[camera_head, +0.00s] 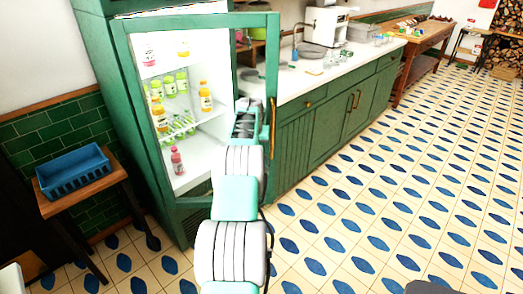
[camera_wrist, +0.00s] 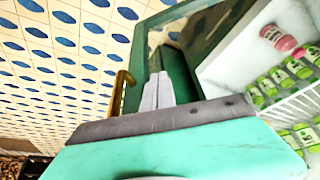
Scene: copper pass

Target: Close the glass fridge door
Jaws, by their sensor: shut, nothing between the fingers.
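The green-framed glass fridge door (camera_head: 272,62) stands open in the head view, its free edge swung away from the fridge body (camera_head: 92,60). Its brass handle (camera_head: 273,128) is upright on that free edge and also shows left of the fingers in the wrist view (camera_wrist: 120,92). My gripper (camera_head: 246,104) is at the door's free side, just left of the handle. In the wrist view its pale fingers (camera_wrist: 159,82) are together and empty, in front of the green door frame. I cannot tell whether they touch it. My arm hides the door's lower part.
Bottles (camera_head: 205,97) stand on the fridge shelves. Green cabinets (camera_head: 322,128) with a white counter (camera_head: 290,86) run to the right of the fridge. A blue crate (camera_head: 75,180) sits on a small wooden table at left. The tiled floor (camera_head: 400,190) at right is clear.

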